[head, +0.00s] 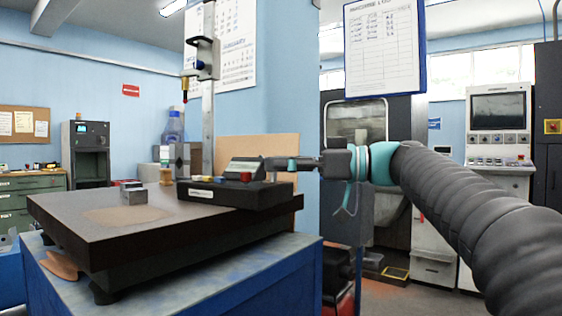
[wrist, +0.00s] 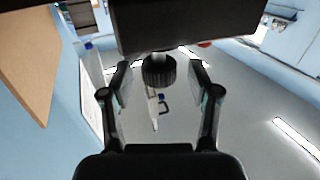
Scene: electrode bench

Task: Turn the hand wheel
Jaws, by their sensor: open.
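The hand wheel (wrist: 159,72) is a dark, ribbed round knob on a short pale shaft in the wrist view. It sticks out from the black instrument base (wrist: 188,25), which also shows in the head view (head: 235,193) on the plate. My gripper (wrist: 160,78) is open, with one finger on each side of the wheel and a visible gap on both sides. In the head view my gripper (head: 292,163) reaches from the right to the right end of the instrument. I cannot make out the wheel there.
The instrument has a tall column (head: 208,110) and a small tilted display (head: 245,168). A dark surface plate (head: 130,235) on a blue stand (head: 200,285) carries it. A small metal block (head: 134,195) lies on the plate. A clipboard (head: 385,45) hangs above my arm.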

